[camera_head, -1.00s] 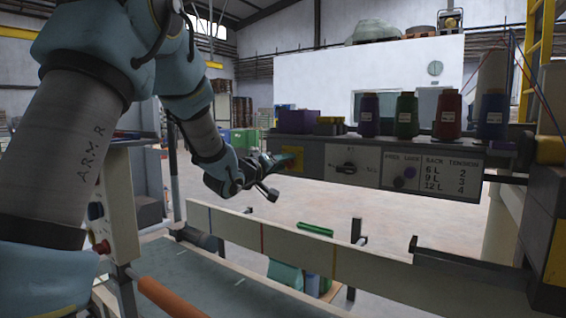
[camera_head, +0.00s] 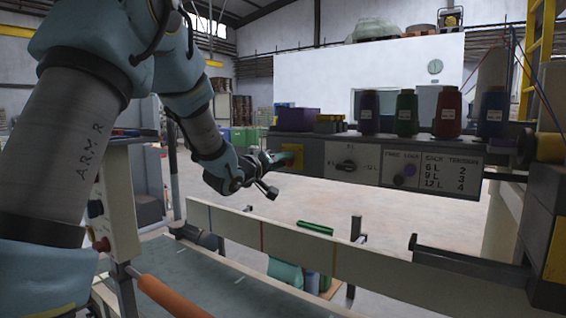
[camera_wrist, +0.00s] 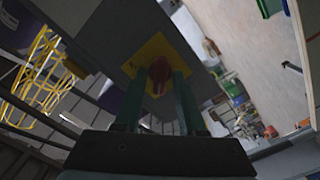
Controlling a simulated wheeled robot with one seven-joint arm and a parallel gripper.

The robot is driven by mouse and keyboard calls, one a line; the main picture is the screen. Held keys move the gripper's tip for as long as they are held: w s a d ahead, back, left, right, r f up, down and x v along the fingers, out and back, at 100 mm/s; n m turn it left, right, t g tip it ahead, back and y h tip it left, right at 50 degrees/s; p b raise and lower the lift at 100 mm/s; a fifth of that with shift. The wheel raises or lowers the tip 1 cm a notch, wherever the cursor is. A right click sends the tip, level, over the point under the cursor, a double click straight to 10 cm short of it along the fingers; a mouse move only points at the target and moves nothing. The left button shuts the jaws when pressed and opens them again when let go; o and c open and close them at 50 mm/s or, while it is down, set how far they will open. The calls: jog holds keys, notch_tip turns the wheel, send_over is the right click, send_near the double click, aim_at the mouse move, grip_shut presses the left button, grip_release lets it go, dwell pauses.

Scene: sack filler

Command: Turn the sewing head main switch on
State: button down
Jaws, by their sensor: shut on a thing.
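The main switch is a red knob (camera_wrist: 160,69) on a yellow plate (camera_wrist: 150,52), seen in the wrist view. The plate also shows in the head view (camera_head: 298,150) at the left end of the grey control panel (camera_head: 330,178). My gripper (camera_head: 284,160) is at that plate; in the wrist view its two green fingers (camera_wrist: 160,80) stand on either side of the knob and are shut on it. The knob is partly hidden by the fingers, and its turn position cannot be read.
A black rotary dial (camera_head: 346,166) and a small purple knob (camera_head: 398,181) sit further right on the panel. Thread cones (camera_head: 447,115) stand on top. A long pale rail (camera_head: 300,250) runs below my gripper, with an open gap between rail and panel.

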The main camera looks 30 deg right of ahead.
jog(key=shift+f, duration=0.1)
jog(key=shift+s+m+b, duration=0.1)
jog(key=shift+m+b, duration=7.75)
jog(key=shift+m, duration=0.95)
jog(key=c, duration=0.8)
grip_release()
